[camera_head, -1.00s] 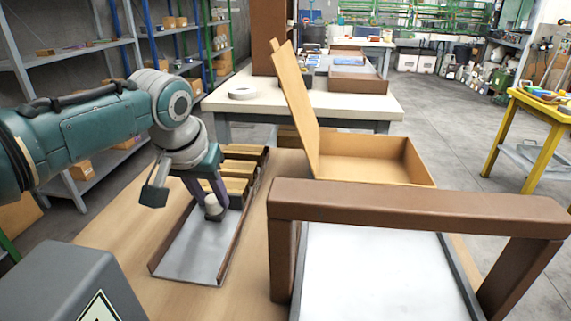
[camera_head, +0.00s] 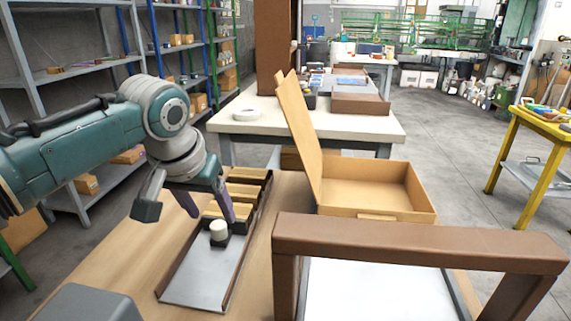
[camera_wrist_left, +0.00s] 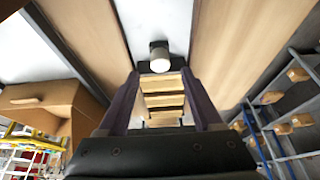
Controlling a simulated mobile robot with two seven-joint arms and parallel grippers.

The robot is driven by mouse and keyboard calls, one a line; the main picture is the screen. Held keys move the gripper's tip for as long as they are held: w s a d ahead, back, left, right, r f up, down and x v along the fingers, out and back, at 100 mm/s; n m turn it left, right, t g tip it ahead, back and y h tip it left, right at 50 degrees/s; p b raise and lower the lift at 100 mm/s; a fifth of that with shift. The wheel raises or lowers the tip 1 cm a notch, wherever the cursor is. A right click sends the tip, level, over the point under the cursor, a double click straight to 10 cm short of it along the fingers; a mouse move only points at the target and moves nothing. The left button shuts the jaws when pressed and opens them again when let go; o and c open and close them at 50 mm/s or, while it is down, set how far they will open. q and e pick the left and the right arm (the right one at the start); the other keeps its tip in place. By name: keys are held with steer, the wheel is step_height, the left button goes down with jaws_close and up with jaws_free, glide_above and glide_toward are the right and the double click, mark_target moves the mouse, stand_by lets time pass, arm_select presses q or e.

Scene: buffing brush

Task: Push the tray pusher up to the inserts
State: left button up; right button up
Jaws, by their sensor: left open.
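The tray pusher is a small dark block with a pale round knob (camera_head: 219,230), standing in the narrow tray (camera_head: 200,281) with a grey metal floor and brown side walls. Its knob also shows in the left wrist view (camera_wrist_left: 160,62). The inserts (camera_head: 243,190) are several light wooden blocks in a row in the tray's far part. The pusher is at the near end of this row; I cannot tell whether it touches. My left gripper (camera_head: 211,214) is open and empty, its fingers just above and behind the knob, partly hiding the nearest inserts. My right gripper is out of view.
An open cardboard box (camera_head: 370,187) stands behind the tray to the right. A brown frame (camera_head: 420,243) over a pale surface fills the near right. A grey box (camera_head: 88,304) is at the near left. The tray's near part is empty.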

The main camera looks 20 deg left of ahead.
arm_select(q)
steer(key=p+v, duration=0.1)
steer(key=v, duration=0.4)
steer(key=shift+s+r, duration=0.15)
steer(key=shift+r, duration=0.1)
